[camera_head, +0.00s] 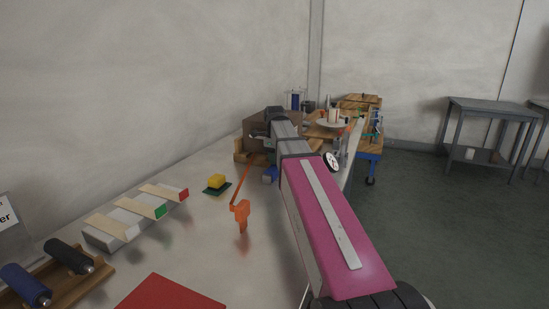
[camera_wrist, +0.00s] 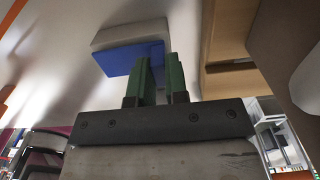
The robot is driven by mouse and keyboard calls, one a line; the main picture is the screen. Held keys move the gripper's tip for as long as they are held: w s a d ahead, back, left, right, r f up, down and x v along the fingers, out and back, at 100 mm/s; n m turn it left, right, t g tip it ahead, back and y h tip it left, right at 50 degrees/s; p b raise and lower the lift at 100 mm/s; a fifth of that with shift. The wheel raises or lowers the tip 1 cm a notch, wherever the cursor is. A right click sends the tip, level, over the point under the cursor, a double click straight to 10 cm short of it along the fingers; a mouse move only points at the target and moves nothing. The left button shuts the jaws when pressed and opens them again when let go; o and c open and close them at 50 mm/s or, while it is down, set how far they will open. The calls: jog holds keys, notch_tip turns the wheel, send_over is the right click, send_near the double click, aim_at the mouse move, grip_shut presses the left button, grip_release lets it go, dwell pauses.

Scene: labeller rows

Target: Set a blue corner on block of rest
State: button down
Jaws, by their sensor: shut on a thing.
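A blue piece (camera_head: 271,174) shows at the end of my arm in the head view, low over the light table. In the wrist view the blue piece (camera_wrist: 132,60) lies at the tips of my green fingers. My gripper (camera_wrist: 162,58) is shut on it near its right end. A grey block (camera_wrist: 130,32) shows against the blue face in the wrist view; I cannot tell whether they touch or are one piece. My gripper itself is mostly hidden by my arm in the head view. I cannot tell which thing is the block of rest.
An orange tool (camera_head: 241,212) stands on the table (camera_head: 205,235) left of my arm. A grey rack (camera_head: 112,236) with wooden strips, rollers (camera_head: 70,256) and a red sheet (camera_head: 170,293) are nearer. A wooden fixture (camera_wrist: 228,82) stands right of my fingers.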

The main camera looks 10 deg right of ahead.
jog(key=shift+f, duration=0.3)
jog(key=c, duration=1.1)
grip_release()
jog(key=shift+o, duration=0.2)
notch_tip(320, 180, up, 11)
jog(key=shift+f, duration=0.15)
